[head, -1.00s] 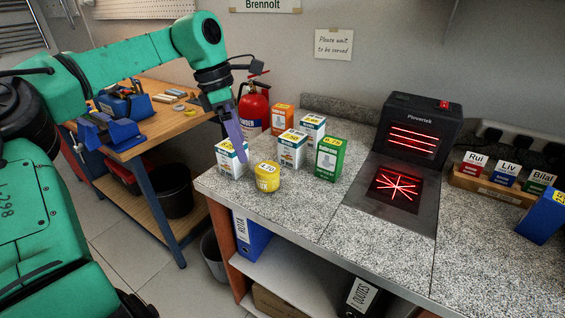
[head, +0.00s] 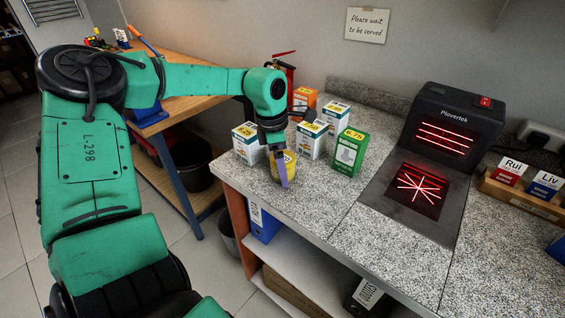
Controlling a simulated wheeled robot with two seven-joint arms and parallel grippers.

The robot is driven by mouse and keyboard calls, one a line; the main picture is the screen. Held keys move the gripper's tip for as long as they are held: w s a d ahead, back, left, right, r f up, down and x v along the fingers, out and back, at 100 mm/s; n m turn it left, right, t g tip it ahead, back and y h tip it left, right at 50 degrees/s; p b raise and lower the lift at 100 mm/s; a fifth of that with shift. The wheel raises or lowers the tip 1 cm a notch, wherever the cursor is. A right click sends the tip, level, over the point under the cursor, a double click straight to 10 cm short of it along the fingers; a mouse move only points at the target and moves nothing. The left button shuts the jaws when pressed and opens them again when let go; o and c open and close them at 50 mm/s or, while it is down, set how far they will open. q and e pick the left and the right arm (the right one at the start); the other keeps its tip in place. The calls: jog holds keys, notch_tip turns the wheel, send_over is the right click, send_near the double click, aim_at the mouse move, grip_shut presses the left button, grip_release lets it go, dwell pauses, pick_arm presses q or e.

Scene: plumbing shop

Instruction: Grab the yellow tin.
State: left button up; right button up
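The yellow tin (head: 291,163) stands on the speckled counter near its left front edge, partly hidden behind my gripper. My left gripper (head: 284,183) points down at the tin, with a purple finger in front of it. I cannot tell whether the fingers are open or shut, or whether they touch the tin. My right gripper is not in view.
White-and-blue boxes (head: 247,146) stand close around the tin, with a green box (head: 350,153) to the right and an orange box (head: 304,98) behind. A black scanner (head: 452,140) stands further right. The counter (head: 318,212) in front is clear.

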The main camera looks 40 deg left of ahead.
pick_arm(q)
jog(key=shift+w+f, duration=0.1)
jog(key=c, duration=1.4)
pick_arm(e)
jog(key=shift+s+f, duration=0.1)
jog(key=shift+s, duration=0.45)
